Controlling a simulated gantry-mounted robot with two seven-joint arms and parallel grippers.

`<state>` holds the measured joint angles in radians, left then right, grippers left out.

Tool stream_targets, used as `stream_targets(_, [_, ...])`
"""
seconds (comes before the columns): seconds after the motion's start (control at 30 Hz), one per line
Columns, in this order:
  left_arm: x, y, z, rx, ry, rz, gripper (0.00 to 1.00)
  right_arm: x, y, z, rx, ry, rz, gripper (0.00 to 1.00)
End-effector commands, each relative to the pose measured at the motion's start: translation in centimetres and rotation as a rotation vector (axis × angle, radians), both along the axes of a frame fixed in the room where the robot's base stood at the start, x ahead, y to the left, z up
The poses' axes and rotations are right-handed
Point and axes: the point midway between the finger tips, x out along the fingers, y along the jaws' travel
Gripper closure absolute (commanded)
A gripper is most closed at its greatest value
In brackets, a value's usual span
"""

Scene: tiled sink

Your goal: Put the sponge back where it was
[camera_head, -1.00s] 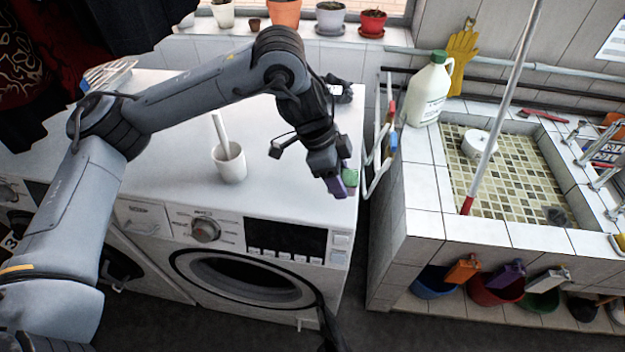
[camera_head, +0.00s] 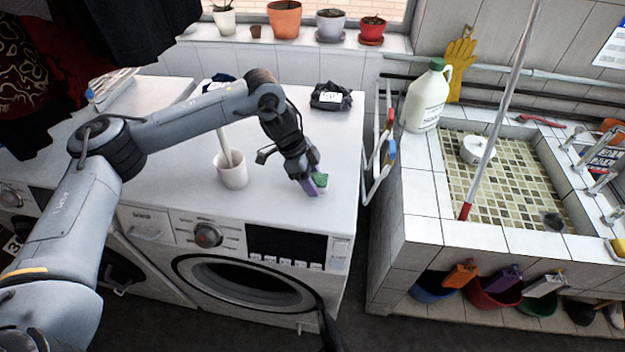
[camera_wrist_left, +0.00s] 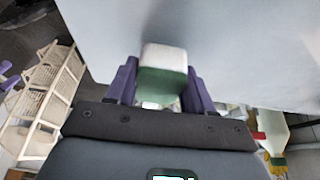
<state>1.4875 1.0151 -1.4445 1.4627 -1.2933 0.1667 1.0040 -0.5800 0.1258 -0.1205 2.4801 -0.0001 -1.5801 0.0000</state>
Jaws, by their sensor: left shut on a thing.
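The sponge (camera_head: 320,180) shows as a small green piece at my left gripper (camera_head: 312,187), over the right part of the white washing machine top (camera_head: 285,205). In the left wrist view the sponge (camera_wrist_left: 163,72) is a white and green block between the two purple fingers of my left gripper (camera_wrist_left: 162,85). The fingers are shut on it. The white machine surface (camera_wrist_left: 230,40) is beyond it. I cannot tell whether the sponge touches that surface. My right gripper is not in view.
A white cup with a stick (camera_head: 232,170) stands left of the gripper on the machine. A dark packet (camera_head: 330,97) lies behind. A white drying rack (camera_head: 378,165) and the tiled sink (camera_head: 420,215) are to the right. The machine top's front right is clear.

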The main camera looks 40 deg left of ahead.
Motion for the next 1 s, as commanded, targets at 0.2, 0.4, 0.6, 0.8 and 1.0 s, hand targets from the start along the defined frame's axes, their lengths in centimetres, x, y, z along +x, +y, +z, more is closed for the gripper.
stream_targets(0.2, [0.0, 0.0, -1.1, 0.0, 0.001, 0.002, 0.8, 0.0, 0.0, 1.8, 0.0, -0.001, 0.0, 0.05])
stream_targets(0.4, [0.0, 0.0, -1.3, -0.001, -0.001, 0.001, 0.8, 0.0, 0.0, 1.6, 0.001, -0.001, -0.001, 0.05])
stream_targets(0.6, [0.0, 0.0, -1.6, -0.001, 0.0, 0.001, 0.8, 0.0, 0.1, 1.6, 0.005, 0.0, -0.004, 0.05])
stream_targets(0.8, [0.0, 0.0, -2.2, 0.0, 0.0, 0.001, 0.81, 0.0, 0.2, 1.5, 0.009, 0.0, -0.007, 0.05])
stream_targets(1.0, [0.0, 0.0, -2.7, 0.002, 0.001, 0.001, 0.81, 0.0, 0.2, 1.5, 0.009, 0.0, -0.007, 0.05])
